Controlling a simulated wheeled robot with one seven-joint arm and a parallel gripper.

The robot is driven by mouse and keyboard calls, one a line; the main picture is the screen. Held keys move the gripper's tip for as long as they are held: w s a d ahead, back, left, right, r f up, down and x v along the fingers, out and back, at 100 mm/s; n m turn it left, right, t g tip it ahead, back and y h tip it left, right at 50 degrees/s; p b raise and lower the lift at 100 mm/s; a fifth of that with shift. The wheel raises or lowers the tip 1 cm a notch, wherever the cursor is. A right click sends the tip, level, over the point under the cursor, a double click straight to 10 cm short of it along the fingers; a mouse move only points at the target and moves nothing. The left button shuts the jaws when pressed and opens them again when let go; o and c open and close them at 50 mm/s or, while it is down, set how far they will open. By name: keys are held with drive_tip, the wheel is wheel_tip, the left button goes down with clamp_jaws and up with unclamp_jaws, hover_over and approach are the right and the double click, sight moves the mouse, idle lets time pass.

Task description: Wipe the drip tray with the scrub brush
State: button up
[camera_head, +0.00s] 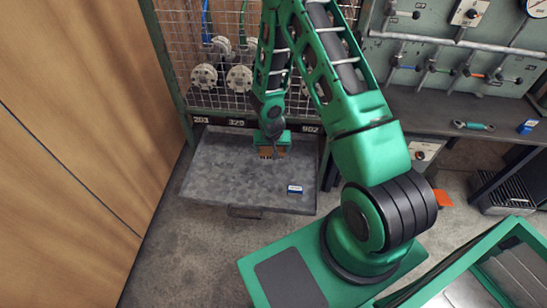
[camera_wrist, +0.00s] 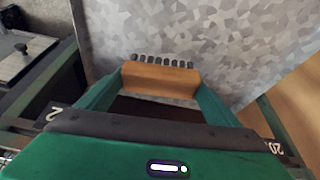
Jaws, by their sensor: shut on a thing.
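The drip tray (camera_head: 220,180) is a grey, mottled metal tray at the foot of the wire cage, with a handle at its front edge. My gripper (camera_head: 271,144) hangs over the tray's back half, pointing down. It is shut on the scrub brush (camera_head: 265,154), a brown block. In the wrist view the brush (camera_wrist: 160,82) sits crosswise between my two green fingers, with a row of dark bristle tufts facing the tray surface (camera_wrist: 220,40). I cannot tell whether the bristles touch the tray.
Flanged pipes (camera_head: 204,76) stand behind the wire cage. A wooden wall (camera_head: 70,160) is at left, and a dark bench (camera_head: 440,120) at right.

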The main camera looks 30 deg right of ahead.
sight(265, 150)
drive_tip(key=a+r+n+y, duration=0.1)
drive_tip(key=a+r+n, duration=0.1)
drive_tip(key=r, duration=0.7)
drive_tip(key=a+r+n+y, duration=0.1)
drive_tip(key=a+r+n, duration=0.2)
drive_tip(key=r, duration=0.5)
drive_tip(key=shift+s+a+r+n+t, duration=0.3)
drive_tip(key=shift+a+r, duration=0.1)
drive_tip(key=shift+a, duration=0.05)
drive_tip(key=shift+s, duration=0.1)
